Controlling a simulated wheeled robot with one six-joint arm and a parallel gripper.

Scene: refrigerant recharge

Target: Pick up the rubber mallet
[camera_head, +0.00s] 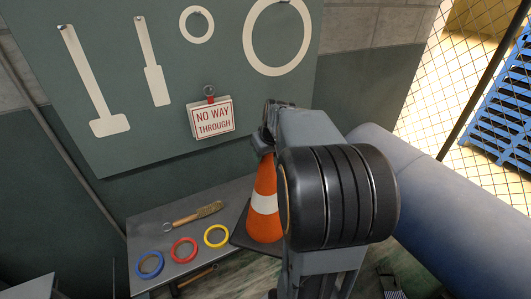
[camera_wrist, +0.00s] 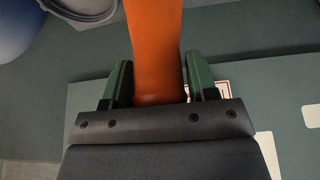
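I cannot make out a rubber mallet for certain in either view. A pale mallet-shaped outline (camera_head: 92,80) is on the green wall board. A tool with a wooden handle (camera_head: 207,212) lies on the grey table; its kind is unclear. Part of another brown bar (camera_head: 197,276) shows below the table's front edge. My gripper (camera_head: 265,143) is at the top of an orange traffic cone (camera_head: 265,180) with a white band. In the wrist view, its green fingers (camera_wrist: 160,85) flank the orange cone (camera_wrist: 156,50) and appear to touch both sides.
Blue (camera_head: 149,264), red (camera_head: 183,250) and yellow (camera_head: 216,235) rings lie on the table (camera_head: 150,228). A "NO WAY THROUGH" sign (camera_head: 211,119) hangs on the board (camera_head: 222,60). A large blue-grey cylinder (camera_head: 440,200) is at the right, before a mesh fence (camera_head: 430,95).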

